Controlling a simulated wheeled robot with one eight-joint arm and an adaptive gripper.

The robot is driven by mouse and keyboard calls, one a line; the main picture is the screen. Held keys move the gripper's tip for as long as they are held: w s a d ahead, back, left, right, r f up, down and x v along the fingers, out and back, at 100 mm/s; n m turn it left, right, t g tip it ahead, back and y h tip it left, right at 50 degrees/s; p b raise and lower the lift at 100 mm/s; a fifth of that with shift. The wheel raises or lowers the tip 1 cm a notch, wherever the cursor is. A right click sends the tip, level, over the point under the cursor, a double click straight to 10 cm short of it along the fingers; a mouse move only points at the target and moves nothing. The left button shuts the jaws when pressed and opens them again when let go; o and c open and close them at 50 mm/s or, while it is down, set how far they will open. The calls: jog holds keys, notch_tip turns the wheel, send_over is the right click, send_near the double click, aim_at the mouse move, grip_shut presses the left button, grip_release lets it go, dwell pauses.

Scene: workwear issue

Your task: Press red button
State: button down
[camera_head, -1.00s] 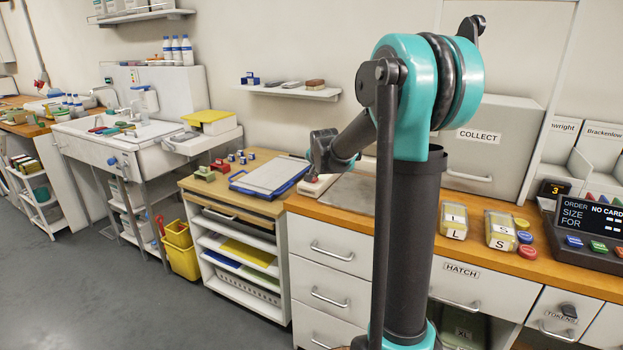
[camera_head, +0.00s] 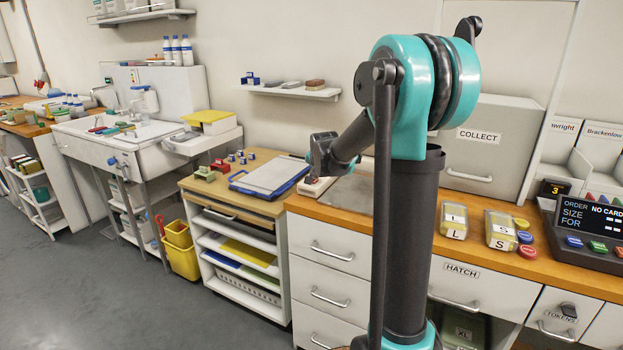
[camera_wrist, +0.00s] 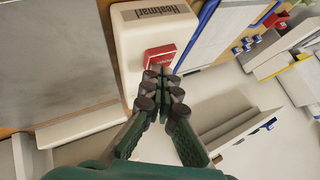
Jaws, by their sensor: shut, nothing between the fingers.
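A red button (camera_wrist: 160,57) sits on a white box (camera_wrist: 132,35) with dark lettering that reads like "Heatmark". The box lies along the worktop edge. In the wrist view my gripper (camera_wrist: 164,74) is shut and empty, its fingertips right at the near edge of the red button. I cannot tell whether they touch it. In the head view the white box (camera_head: 317,188) is partly hidden by my gripper (camera_head: 312,178), which points down over it. The button is mostly hidden there.
A grey plate (camera_head: 352,194) lies beside the box. A lower wooden unit with a blue-edged board (camera_head: 265,180) stands to the left. Token boxes (camera_head: 453,221), a red disc (camera_head: 527,252) and an order display (camera_head: 590,218) are on the counter at right.

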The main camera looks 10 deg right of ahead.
aim_at(315, 181)
jog(key=shift+r, duration=0.1)
dwell(0.3)
jog(key=shift+r, duration=0.45)
jog(key=shift+r, duration=2.9)
jog(key=s+d+f+n+g, duration=0.1)
jog(key=s+f+n, duration=0.2)
jog(key=s+f, duration=0.4)
jog(key=s+d+f+n+g, duration=0.1)
jog(key=s+f, duration=0.6)
jog(key=s, duration=1.2)
jog(key=s+d+f+n+g, duration=0.1)
jog(key=s+f+n, duration=0.3)
jog(key=s, duration=0.9)
notch_tip(315, 181, down, 4)
jog(key=shift+d+r+n+g, duration=0.2)
jog(key=shift+n+g, duration=0.1)
jog(key=shift+g, duration=0.6)
